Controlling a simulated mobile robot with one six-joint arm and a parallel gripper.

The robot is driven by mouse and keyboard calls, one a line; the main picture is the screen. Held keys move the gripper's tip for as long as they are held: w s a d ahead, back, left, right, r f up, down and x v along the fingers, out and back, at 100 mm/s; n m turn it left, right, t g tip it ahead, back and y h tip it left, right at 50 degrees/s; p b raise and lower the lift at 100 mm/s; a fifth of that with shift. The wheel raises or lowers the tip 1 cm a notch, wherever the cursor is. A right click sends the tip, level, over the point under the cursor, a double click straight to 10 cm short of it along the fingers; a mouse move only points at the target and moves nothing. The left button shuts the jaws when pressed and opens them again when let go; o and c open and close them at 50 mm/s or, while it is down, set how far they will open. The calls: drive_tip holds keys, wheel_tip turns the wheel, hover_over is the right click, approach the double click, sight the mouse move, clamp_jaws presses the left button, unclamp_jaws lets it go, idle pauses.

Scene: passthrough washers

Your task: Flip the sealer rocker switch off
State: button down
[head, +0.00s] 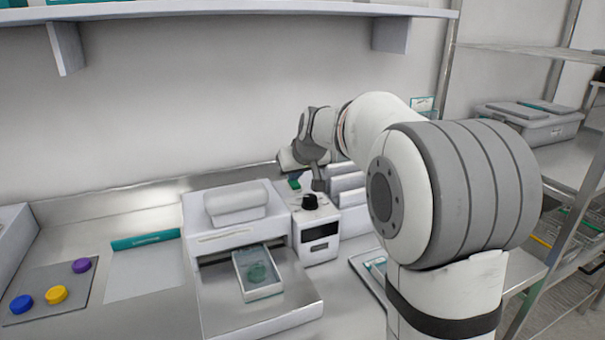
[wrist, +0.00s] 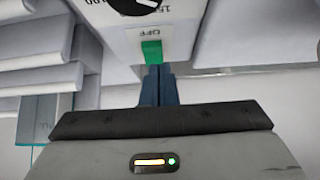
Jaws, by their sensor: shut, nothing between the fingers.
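The sealer's control box (head: 318,232) stands on the counter with a black dial (head: 310,202) on top. In the wrist view the green rocker switch (wrist: 152,52) sits on the white panel, beside an upside-down "OFF" label, with the dial (wrist: 136,4) beyond it. My gripper (wrist: 159,70) is shut and empty. Its blue fingertips are right at the rocker's near edge; I cannot tell whether they touch it. In the head view my gripper (head: 318,188) points down over the box top, close behind the dial. Which way the rocker is tilted is not clear.
The sealer's white body (head: 212,240) stands left of the box, with a clear-lidded tray (head: 258,272) in its open front. White upright panels (head: 347,188) stand close on the box's right. A board with colored knobs (head: 50,290) lies at far left. A shelf (head: 250,10) runs overhead.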

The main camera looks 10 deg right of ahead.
drive_tip(key=shift+r, duration=0.1)
drive_tip(key=shift+r, duration=0.3)
drive_tip(key=s+f+p+v, duration=0.1)
drive_tip(key=v, duration=1.1)
drive_tip(key=shift+s+r+p, duration=0.2)
drive_tip(key=shift+r+p, duration=0.05)
drive_tip(key=shift+p, duration=0.1)
drive_tip(key=shift+d, duration=0.15)
drive_tip(key=s+f+g+p, duration=0.1)
drive_tip(key=s+f, duration=0.3)
drive_tip(key=s, duration=0.5)
drive_tip(key=s+f+m+g+h+p, duration=0.1)
drive_tip(key=s+f+g+p, duration=0.1)
drive_tip(key=s+f, duration=0.3)
drive_tip(key=s+f+m+g+p, duration=0.1)
drive_tip(key=s+f, duration=0.4)
drive_tip(key=s, duration=0.8)
drive_tip(key=shift+d+g+h+p, duration=0.25)
drive_tip(key=shift+g+h+p, duration=0.1)
drive_tip(key=shift+g, duration=0.25)
drive_tip(key=shift+s, duration=0.15)
